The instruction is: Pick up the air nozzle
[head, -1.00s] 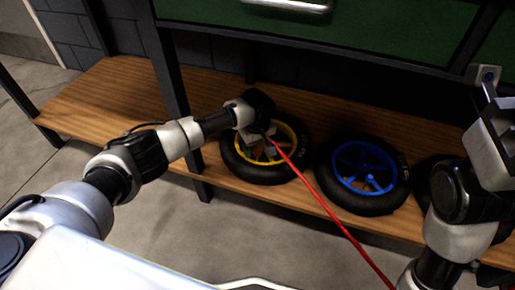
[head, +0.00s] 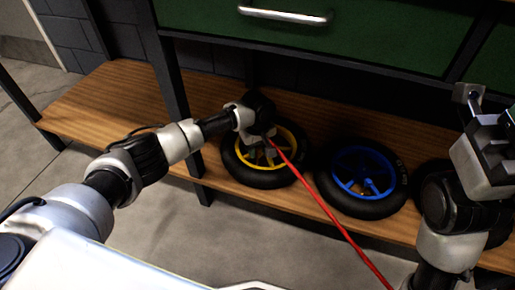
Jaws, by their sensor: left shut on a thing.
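My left gripper (head: 262,146) is over the yellow-rimmed wheel on the low wooden shelf. It is shut on the air nozzle, which is mostly hidden by the fingers and wrist. A red hose (head: 325,208) runs taut from the gripper down to the lower right of the head view. Whether the nozzle touches the wheel I cannot tell. My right gripper (head: 489,107) is raised at the right edge, its fingers apart and nothing seen between them.
The yellow-rimmed wheel (head: 296,172) and a blue-rimmed wheel (head: 392,206) lie flat on the wooden shelf (head: 90,105). A dark bench leg (head: 171,95) stands left of the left gripper. A green drawer (head: 380,35) hangs above. The shelf's left end is clear.

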